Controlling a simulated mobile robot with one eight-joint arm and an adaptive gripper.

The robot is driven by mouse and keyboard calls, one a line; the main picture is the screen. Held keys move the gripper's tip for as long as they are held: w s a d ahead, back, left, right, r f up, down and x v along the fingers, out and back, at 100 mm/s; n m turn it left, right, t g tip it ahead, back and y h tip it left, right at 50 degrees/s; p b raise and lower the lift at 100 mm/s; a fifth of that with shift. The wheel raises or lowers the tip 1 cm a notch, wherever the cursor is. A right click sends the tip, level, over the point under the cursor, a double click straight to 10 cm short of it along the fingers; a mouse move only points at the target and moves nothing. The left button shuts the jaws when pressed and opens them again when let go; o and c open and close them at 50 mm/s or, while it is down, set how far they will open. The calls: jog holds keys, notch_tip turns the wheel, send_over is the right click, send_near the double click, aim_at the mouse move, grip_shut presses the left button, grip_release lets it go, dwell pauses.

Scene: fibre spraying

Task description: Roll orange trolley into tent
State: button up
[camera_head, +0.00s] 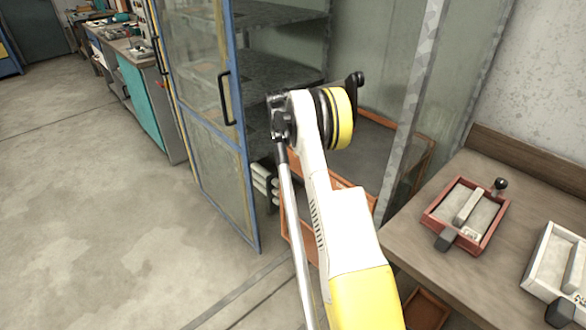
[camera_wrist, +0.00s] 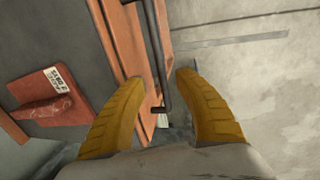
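The orange trolley (camera_head: 427,160) shows in the head view as orange frame rails around a dark deck, partly behind my arm. It stands by an enclosure with grey-green panels (camera_head: 375,55), which may be the tent, and a blue-framed clear door (camera_head: 215,140). In the wrist view, an orange rail (camera_wrist: 130,45) of the trolley and a dark bar handle (camera_wrist: 158,45) run between the two yellow fingers of my gripper (camera_wrist: 157,82). The fingers are apart, with gaps at the handle. My gripper is hidden in the head view.
A wooden bench (camera_head: 470,255) at the right holds a red tray (camera_head: 432,212) and a white tray (camera_head: 530,270). A workbench with a teal door (camera_head: 140,105) stands back left. The concrete floor (camera_head: 90,210) at the left is clear.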

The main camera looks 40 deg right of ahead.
jog(key=shift+a+r, duration=0.15)
jog(key=shift+r, duration=0.65)
jog(key=shift+a+r, duration=0.15)
jog(key=shift+r, duration=0.6)
